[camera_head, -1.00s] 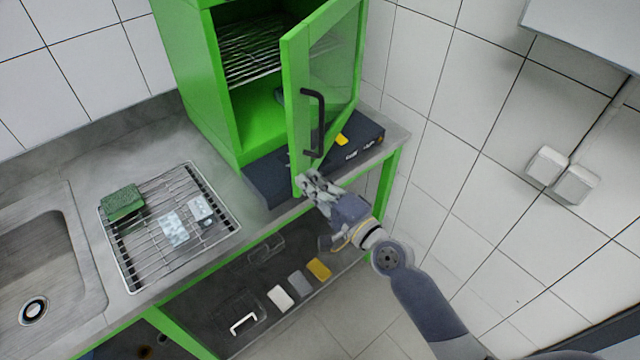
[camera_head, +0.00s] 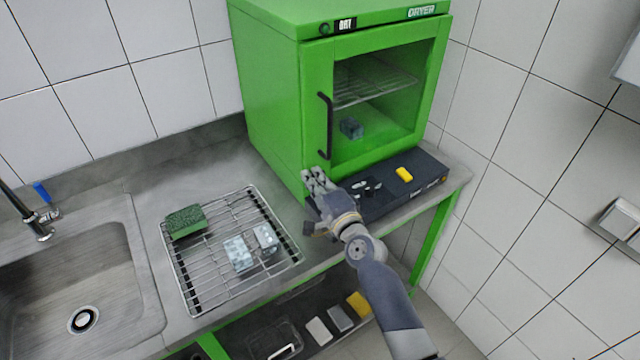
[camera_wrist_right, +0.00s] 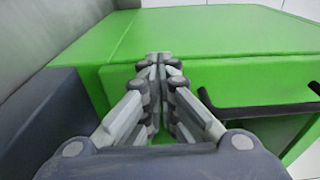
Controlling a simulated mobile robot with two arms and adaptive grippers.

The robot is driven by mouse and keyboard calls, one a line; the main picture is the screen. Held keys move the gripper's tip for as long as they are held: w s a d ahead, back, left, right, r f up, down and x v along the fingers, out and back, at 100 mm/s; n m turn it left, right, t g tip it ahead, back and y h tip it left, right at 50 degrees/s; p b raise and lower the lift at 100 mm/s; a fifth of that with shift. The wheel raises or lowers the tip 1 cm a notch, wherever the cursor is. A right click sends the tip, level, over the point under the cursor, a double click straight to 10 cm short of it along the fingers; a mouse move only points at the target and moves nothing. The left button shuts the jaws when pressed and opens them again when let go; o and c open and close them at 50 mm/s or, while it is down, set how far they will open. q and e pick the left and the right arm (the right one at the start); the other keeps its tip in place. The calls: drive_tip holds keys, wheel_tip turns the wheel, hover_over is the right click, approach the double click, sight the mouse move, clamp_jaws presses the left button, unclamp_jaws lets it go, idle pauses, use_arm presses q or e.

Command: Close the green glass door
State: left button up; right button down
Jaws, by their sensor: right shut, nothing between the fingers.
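The green dryer cabinet (camera_head: 268,100) stands on the counter. Its green-framed glass door (camera_head: 316,110) lies flush, or nearly so, against the cabinet front; a small remaining gap cannot be ruled out. The black handle (camera_head: 326,126) is on the door's left side. My right gripper (camera_head: 314,180) is shut and empty at the door's lower left corner, below the handle. In the right wrist view its closed fingers (camera_wrist_right: 158,75) point at the green surface, with the handle (camera_wrist_right: 270,108) to the right. Whether the fingertips touch the door cannot be told. My left gripper is not in view.
A wire rack (camera_head: 205,290) with a green sponge (camera_head: 186,222) and pale blocks is left of my gripper. A sink (camera_head: 120,262) is at far left. A shelf below holds several items.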

drive_tip(key=shift+w+d+r, duration=0.1)
drive_tip(key=shift+r, duration=0.1)
drive_tip(key=shift+r+h, duration=0.15)
drive_tip(key=shift+h, duration=0.15)
drive_tip(key=shift+d, duration=0.1)
drive_tip(key=v, duration=1.2)
drive_tip(key=shift+f, duration=0.45)
